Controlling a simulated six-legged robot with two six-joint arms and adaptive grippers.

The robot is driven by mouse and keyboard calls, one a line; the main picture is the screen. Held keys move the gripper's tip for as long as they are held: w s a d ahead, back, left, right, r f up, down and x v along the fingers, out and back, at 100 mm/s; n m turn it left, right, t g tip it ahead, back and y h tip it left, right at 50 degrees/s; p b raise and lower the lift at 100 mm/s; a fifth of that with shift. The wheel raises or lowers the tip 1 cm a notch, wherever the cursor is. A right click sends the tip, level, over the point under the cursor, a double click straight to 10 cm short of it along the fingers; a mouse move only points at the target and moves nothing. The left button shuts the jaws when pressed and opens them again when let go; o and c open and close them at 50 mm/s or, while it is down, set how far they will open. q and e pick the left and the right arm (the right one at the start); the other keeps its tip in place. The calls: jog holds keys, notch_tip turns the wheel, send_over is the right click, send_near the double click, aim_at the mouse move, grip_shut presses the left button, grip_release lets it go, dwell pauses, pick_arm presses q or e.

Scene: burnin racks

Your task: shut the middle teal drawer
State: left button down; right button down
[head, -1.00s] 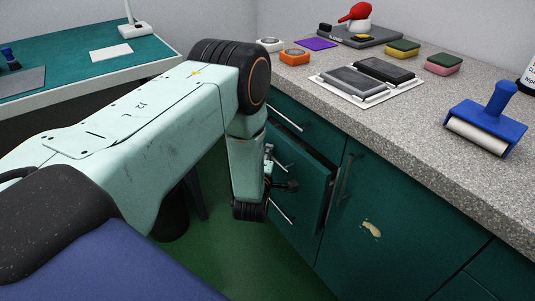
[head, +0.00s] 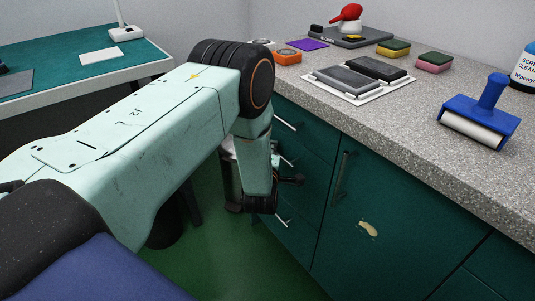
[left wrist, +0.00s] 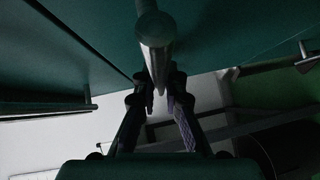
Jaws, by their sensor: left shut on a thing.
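The middle teal drawer (head: 292,173) is in the left bank of the teal cabinet in the head view. Its front looks flush with the drawers around it, and I see no open gap. Its metal handle (head: 288,160) shows partly beside my arm. In the left wrist view the handle bar (left wrist: 155,30) runs toward the fingers. My left gripper (head: 291,181) is at the drawer front, mostly hidden by my own arm in the head view. In the left wrist view its fingers (left wrist: 161,85) are shut on the handle. My right gripper is not in view.
The top drawer handle (head: 286,123) and bottom drawer handle (head: 283,220) are close above and below. A cabinet door handle (head: 341,178) stands to the right. The speckled counter (head: 420,125) holds a blue roller (head: 481,115), sponges and trays. A teal-topped bench (head: 65,65) is at left.

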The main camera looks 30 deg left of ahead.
pick_arm(q)
jog(key=c, duration=1.6)
grip_release()
jog(key=shift+w+d, duration=0.15)
jog(key=shift+w, duration=0.1)
jog(key=shift+o, duration=1)
jog(key=shift+r, duration=0.1)
jog(key=shift+s, duration=0.1)
jog(key=v, duration=1.2)
